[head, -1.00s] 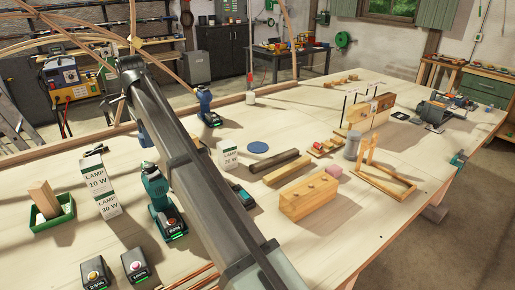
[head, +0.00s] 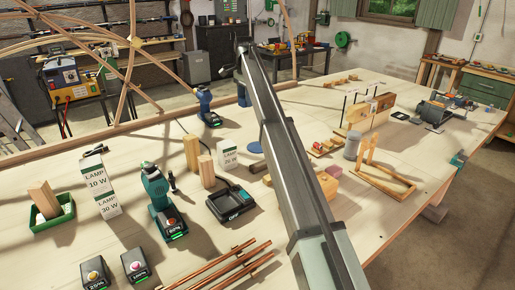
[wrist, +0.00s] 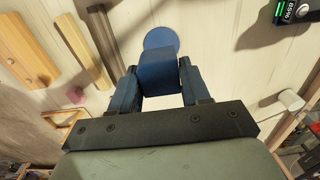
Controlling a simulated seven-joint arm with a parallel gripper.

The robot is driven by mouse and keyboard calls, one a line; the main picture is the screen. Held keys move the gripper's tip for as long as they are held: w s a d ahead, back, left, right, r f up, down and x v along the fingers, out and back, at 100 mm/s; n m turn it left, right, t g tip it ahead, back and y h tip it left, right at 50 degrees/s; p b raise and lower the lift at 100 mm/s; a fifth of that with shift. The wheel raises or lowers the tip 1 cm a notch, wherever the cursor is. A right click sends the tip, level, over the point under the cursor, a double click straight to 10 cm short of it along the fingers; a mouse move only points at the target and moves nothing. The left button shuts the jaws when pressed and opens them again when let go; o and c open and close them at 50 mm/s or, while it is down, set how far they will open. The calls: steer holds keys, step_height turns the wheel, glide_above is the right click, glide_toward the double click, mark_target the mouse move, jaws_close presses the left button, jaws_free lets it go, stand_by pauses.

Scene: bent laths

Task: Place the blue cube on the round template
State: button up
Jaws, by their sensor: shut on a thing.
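The blue cube (wrist: 157,78) sits between the two fingers of my gripper (wrist: 159,84) in the wrist view, and the gripper is shut on it. The round template (wrist: 160,37) is a flat blue disc on the table, just beyond the cube in the wrist view. The cube covers its lower edge there, and I cannot tell the height between them. In the head view the template (head: 254,147) shows at the left edge of my arm, partly hidden. The cube does not show clearly in the head view.
A wooden block (wrist: 27,63) and a lath (wrist: 82,50) lie left of the gripper in the wrist view.

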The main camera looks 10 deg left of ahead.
glide_above(258, 146)
step_height(258, 146, down, 21)
steer(key=shift+s+f, duration=0.1)
stand_by(0.6)
steer(key=shift+f, duration=0.1)
steer(key=o, duration=1)
steer(key=shift+o, duration=0.2)
step_height(258, 146, up, 12)
